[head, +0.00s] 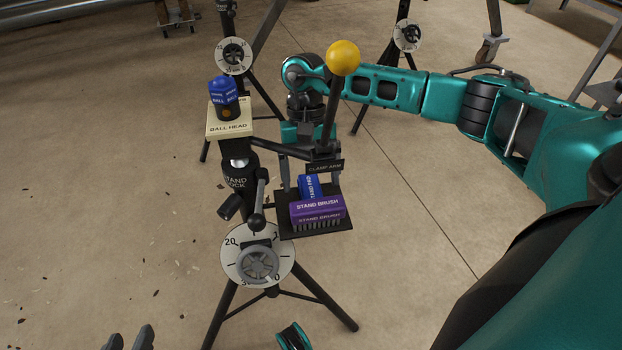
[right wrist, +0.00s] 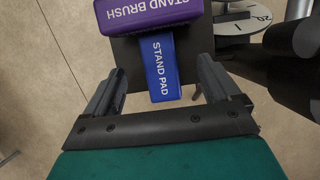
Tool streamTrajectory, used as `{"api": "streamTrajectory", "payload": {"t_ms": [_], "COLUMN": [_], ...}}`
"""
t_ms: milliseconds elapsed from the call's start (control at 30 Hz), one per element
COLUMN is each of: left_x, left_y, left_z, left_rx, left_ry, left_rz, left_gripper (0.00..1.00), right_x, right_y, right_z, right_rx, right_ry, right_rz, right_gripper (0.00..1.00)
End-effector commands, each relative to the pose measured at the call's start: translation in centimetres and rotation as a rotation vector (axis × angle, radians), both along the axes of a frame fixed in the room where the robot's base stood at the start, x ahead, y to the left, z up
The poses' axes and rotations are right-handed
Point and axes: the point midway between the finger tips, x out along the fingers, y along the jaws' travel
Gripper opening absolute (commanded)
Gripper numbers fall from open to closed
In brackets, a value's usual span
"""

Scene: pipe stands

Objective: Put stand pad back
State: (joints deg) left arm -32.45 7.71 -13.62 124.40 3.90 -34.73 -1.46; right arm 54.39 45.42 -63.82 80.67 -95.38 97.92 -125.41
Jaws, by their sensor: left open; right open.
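The blue stand pad (head: 310,187) lies on a small black tray (head: 287,226) on the clamp arm, partly hidden behind the purple stand brush (head: 317,209). In the right wrist view the pad (right wrist: 161,68) lies lengthwise, with the brush (right wrist: 150,14) across its far end. My right gripper (right wrist: 159,88) is open, with one finger on each side of the pad's near end and gaps between; it holds nothing. In the head view the right gripper (head: 311,178) is at the tray's far edge. My left gripper (head: 128,341) is open and empty at the bottom edge, mostly cut off.
The stand carries a ball head plate (head: 230,121) with a blue-topped ball, a lock lever (head: 259,200) and a dial (head: 258,258). A yellow knob (head: 343,57) rises on a rod above the clamp arm. Other tripods stand behind. Floor at the left is open, with small debris.

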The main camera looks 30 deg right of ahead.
Motion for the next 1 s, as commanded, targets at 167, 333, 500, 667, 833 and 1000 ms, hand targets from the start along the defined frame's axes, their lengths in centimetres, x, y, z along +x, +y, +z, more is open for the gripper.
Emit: {"api": "streamTrajectory", "payload": {"t_ms": [167, 333, 500, 667, 833, 1000], "left_x": [0.0, 0.0, -0.1, -0.1, -0.1, -0.1], "left_y": [0.0, 0.0, 0.0, 0.0, 0.0, 0.0], "left_z": [0.0, 0.0, 0.0, 0.0, 0.0, 0.0], "left_rx": [0.0, 0.001, 0.001, 0.001, 0.001, 0.001], "left_ry": [0.001, 0.001, 0.001, 0.001, 0.001, 0.001], "left_rz": [0.0, -0.001, -0.001, -0.001, -0.001, -0.001], "left_gripper": [0.43, 0.43, 0.43, 0.43, 0.43, 0.43], "right_x": [0.4, 0.6, 0.9, 1.2, 1.5, 1.7], "right_y": [-0.2, -0.3, -0.4, -0.6, -0.7, -0.8], "right_z": [0.9, 1.7, 2.4, 3.2, 4.0, 4.6], "right_rx": [0.001, 0.001, 0.0, 0.0, 0.001, 0.001], "right_ry": [-0.001, 0.0, -0.001, -0.001, 0.0, 0.0], "right_rz": [-0.002, -0.001, -0.001, -0.001, -0.001, 0.0], "right_gripper": [0.9, 0.9, 0.9, 0.9, 0.9, 0.9]}}
